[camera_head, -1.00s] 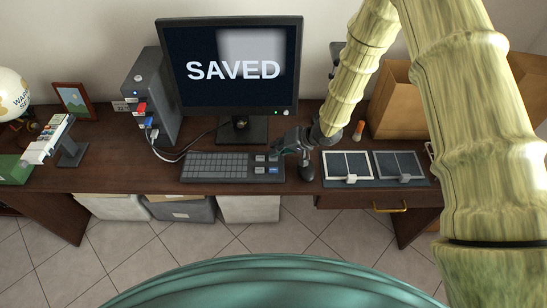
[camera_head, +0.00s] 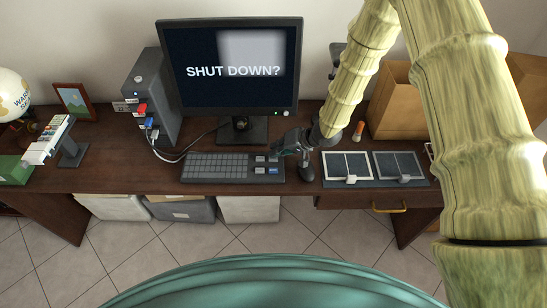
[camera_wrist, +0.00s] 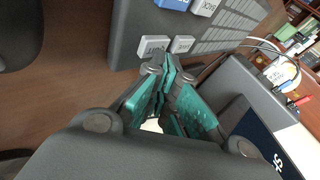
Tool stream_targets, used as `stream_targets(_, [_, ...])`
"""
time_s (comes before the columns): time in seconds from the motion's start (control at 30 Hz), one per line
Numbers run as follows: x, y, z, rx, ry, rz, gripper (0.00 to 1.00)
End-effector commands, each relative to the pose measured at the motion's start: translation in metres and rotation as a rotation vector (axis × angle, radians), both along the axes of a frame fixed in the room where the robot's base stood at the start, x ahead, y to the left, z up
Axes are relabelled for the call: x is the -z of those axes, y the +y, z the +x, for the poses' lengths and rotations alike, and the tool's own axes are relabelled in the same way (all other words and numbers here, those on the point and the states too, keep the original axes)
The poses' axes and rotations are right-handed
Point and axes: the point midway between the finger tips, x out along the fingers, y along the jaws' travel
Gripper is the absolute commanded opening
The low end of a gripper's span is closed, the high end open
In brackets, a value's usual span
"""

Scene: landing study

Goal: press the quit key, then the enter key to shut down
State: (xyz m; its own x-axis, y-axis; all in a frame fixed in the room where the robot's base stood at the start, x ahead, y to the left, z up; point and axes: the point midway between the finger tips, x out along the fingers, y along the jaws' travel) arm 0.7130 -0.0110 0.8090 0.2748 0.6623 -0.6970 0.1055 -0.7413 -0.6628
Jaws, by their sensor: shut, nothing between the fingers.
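The monitor (camera_head: 232,95) reads "SHUT DOWN?". The dark keyboard (camera_head: 218,167) lies on the desk in front of it. At its right end is a block of larger keys. One is a blue key (camera_head: 273,171), which also shows in the wrist view (camera_wrist: 174,3). The wrist view also shows a pale key (camera_wrist: 153,46), a second pale key (camera_wrist: 183,44) and a third one (camera_wrist: 205,7); their labels are too blurred to read surely. My gripper (camera_head: 280,153) is shut and empty, its teal fingertips (camera_wrist: 166,62) close by the two nearer pale keys. I cannot tell if they touch.
A mouse (camera_head: 306,172) stands right of the keyboard, near my gripper. Two framed panels (camera_head: 373,181) lie farther right. A computer tower (camera_head: 153,95) with cables stands left of the monitor. A cardboard box (camera_head: 400,105) is at the back right.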

Motion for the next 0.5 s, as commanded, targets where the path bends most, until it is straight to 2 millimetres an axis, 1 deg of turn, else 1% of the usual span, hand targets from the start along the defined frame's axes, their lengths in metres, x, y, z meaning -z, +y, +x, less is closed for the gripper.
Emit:
stream_targets(0.03, [-0.0057,-0.0001,0.0001,0.000,0.000,0.000,0.00])
stream_targets(0.2, [-0.0134,0.0000,0.0000,0.000,0.000,0.000,0.00])
stream_targets(0.5, [-0.0127,0.0000,0.0001,0.000,0.000,0.000,0.00])
